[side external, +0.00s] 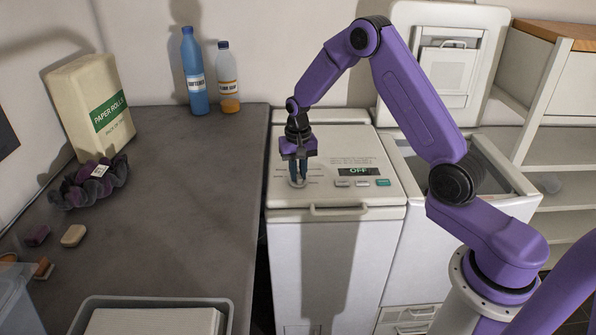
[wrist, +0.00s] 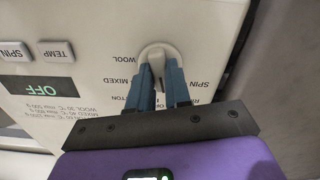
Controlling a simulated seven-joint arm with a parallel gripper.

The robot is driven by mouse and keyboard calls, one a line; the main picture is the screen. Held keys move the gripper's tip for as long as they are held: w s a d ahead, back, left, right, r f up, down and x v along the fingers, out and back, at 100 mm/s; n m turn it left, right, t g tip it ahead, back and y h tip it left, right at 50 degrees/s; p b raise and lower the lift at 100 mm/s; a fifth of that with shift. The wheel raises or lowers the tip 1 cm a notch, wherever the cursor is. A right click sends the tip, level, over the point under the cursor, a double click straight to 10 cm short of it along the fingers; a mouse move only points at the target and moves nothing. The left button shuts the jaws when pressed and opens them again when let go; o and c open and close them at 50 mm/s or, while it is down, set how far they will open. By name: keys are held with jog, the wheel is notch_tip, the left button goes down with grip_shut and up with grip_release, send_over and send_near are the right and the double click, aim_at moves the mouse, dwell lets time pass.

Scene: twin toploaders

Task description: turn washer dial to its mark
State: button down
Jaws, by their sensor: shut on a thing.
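The washer dial (side external: 298,184) is a round pale knob at the left of the control panel on the left toploader (side external: 335,250). In the wrist view the dial (wrist: 160,52) has a raised grip bar, with WOOL, MIXED and SPIN printed around it; other words are partly hidden. My gripper (side external: 298,176) points down onto the dial. In the wrist view my gripper (wrist: 160,72) has its blue fingers shut on the bar, one on each side. The display (side external: 358,171) reads OFF. I cannot tell which label the dial points to.
Buttons (side external: 362,183) sit right of the dial. A second toploader (side external: 462,215) with a raised lid (side external: 446,62) stands to the right. The dark counter (side external: 190,200) on the left bears bottles (side external: 195,75), a paper rolls pack (side external: 90,105) and a grey tray (side external: 150,301).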

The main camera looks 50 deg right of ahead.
aim_at(298, 175)
jog(key=n, duration=0.5)
jog(key=shift+n, duration=0.4)
dwell(0.4)
jog(key=c, duration=1.1)
grip_release()
jog(key=shift+o, duration=0.2)
notch_tip(298, 175, up, 17)
jog(key=shift+r, duration=0.2)
